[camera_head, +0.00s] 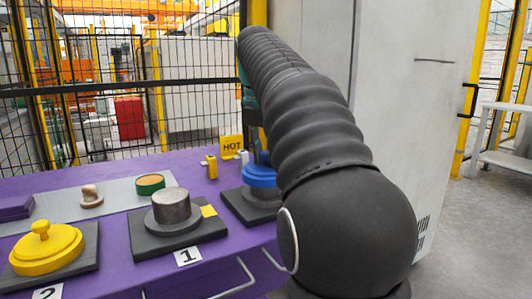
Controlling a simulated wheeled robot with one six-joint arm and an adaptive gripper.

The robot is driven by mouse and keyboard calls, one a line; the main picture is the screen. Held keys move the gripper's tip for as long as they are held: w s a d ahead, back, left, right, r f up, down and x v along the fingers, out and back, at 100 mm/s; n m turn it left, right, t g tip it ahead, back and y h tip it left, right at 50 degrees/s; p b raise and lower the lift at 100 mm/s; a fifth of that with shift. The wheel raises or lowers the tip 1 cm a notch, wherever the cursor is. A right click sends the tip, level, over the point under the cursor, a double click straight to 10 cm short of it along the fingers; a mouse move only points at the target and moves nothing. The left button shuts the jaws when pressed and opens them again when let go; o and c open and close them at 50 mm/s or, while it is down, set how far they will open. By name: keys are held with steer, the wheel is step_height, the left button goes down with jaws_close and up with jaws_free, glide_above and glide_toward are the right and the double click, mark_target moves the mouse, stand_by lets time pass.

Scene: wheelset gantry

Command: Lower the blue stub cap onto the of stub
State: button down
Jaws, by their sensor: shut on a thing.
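The blue stub cap (262,177) is at the centre, right over a grey round stub base (262,198) on a dark square plate. From this view I cannot tell whether the cap rests on it or hovers just above. My gripper (262,158) is mostly hidden behind my thick ribbed arm. Its dark fingers come down onto the cap's top and are shut on it. A bare grey metal stub (171,206) stands upright on the plate behind label 1. A yellow cap (46,247) with a knob sits on the plate by label 2.
The purple table (130,246) also holds a green and orange ring (150,184), a small tan knob (91,196) and a purple block (15,208). A yellow HOT sign (231,146) and a small yellow piece (211,166) stand behind. A white cabinet (400,90) rises behind my arm.

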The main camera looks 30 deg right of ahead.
mark_target(266, 152)
steer(key=shift+f, duration=0.4)
steer(key=c, duration=0.9)
jaws_free()
steer(key=shift+r+p, duration=1.05)
steer(key=shift+r, duration=0.95)
steer(key=b, duration=0.2)
steer(key=shift+f+b, duration=0.15)
steer(key=shift+b, duration=0.15)
